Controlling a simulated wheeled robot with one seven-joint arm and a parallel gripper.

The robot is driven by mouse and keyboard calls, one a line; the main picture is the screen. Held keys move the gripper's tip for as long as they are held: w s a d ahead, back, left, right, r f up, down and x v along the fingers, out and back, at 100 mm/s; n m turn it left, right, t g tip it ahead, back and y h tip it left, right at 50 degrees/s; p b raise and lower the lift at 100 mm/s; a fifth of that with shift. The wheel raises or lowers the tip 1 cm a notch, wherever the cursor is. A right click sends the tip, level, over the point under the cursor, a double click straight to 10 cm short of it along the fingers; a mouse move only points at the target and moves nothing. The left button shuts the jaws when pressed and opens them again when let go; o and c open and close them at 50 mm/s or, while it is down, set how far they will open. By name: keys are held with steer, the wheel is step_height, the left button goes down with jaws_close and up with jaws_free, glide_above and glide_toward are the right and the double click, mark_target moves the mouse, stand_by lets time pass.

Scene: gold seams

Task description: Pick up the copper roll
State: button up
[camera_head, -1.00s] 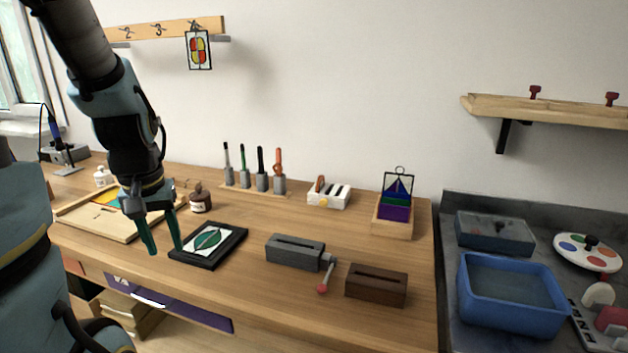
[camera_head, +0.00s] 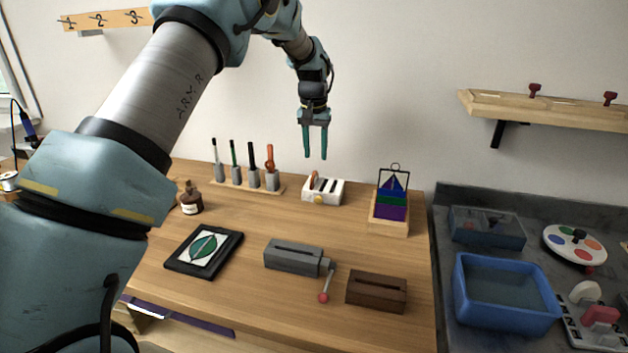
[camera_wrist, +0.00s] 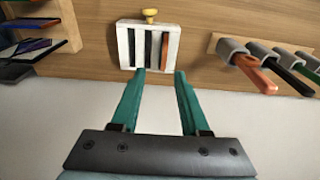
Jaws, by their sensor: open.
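The copper roll appears to be the copper-coloured piece (camera_head: 315,180) at the left of the white slotted holder (camera_head: 334,193) at the back of the bench. In the wrist view this copper piece (camera_wrist: 164,49) lies in one slot of the white holder (camera_wrist: 123,45), beside dark slots. My gripper (camera_head: 315,157) is open and empty, fingers pointing down, above and apart from the holder. In the wrist view the two green fingers (camera_wrist: 160,73) are spread, with their tips just below the holder's edge in the picture.
A rack of upright tools (camera_head: 235,184) stands left of the holder, one with an orange handle. A stand with a coloured glass panel (camera_head: 390,212) is to the right. A grey slotted block (camera_head: 293,258), a brown block (camera_head: 376,292) and a framed panel (camera_head: 178,263) lie in front.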

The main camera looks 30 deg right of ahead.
mark_target(314, 172)
step_height(314, 172, down, 3)
steer(key=shift+w+d+r+p, duration=0.1)
steer(key=shift+p, duration=0.2)
steer(key=f+p, duration=0.1)
steer(key=f, duration=0.1)
steer(key=f+p, duration=0.1)
steer(key=f, duration=0.1)
steer(key=shift+w+p, duration=0.35)
steer(key=shift+w, duration=0.05)
steer(key=shift+w+f, duration=0.1)
steer(key=shift+f, duration=0.55)
steer(key=shift+c, duration=0.3)
jaws_close()
